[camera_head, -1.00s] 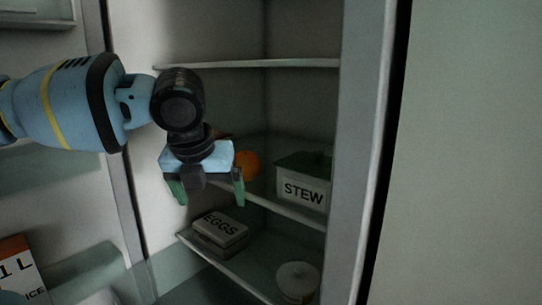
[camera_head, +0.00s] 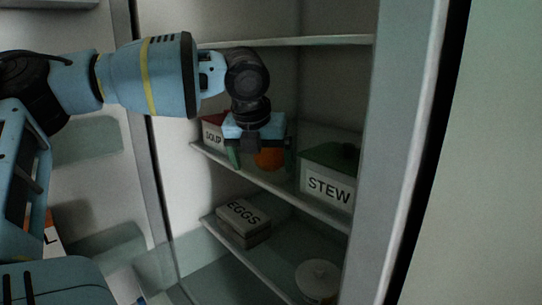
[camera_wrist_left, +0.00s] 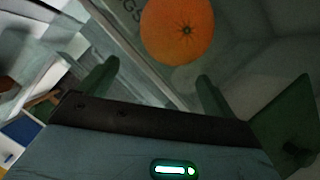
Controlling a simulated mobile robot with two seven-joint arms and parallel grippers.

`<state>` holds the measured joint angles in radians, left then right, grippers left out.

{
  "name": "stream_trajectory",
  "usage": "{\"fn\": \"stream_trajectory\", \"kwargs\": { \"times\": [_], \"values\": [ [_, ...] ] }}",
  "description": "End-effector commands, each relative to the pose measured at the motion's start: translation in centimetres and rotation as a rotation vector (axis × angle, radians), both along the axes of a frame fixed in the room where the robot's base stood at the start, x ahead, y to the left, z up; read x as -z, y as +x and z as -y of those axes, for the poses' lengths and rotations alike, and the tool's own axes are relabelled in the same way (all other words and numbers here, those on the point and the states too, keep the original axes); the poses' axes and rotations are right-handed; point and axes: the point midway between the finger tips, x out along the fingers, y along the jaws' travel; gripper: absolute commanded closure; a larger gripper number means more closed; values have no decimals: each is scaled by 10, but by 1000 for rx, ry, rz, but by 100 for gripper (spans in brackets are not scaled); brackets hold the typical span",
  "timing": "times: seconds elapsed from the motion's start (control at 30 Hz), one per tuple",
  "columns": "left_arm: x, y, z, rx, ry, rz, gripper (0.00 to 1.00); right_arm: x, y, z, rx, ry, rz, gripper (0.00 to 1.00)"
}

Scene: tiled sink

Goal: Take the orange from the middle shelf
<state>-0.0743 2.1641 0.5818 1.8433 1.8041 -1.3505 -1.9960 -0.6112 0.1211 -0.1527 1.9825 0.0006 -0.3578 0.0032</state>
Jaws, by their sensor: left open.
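The orange (camera_head: 270,158) sits on the middle shelf (camera_head: 246,176) of the open fridge, between the SOUP box and the STEW container. My left gripper (camera_head: 261,160) is in front of the orange and partly hides its upper part. Its green fingers are apart, with nothing held between them. In the left wrist view the orange (camera_wrist_left: 178,30) is beyond the two open fingers (camera_wrist_left: 158,85), near the top edge, and no finger touches it there. My right gripper is not in view.
A red SOUP box (camera_head: 213,134) stands left of the orange and a green-lidded STEW container (camera_head: 328,178) stands right of it. An EGGS box (camera_head: 241,220) and a round white lidded pot (camera_head: 317,279) are on the shelf below. The upper shelf (camera_head: 290,41) is above my wrist.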

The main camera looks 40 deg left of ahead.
Motion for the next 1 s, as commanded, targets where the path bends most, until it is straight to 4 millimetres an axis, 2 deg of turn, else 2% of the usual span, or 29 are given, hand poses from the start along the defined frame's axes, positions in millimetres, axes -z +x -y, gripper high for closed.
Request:
{"fn": "stream_trajectory", "kwargs": {
  "times": [0.37,0.73,1.0],
  "values": [
    [0,11,-5,-1,-1,1,9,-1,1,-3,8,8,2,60],
    [0,53,-25,-1,0,1,9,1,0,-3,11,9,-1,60],
    [10,55,-27,-1,0,3,9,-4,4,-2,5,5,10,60]
  ]
}}
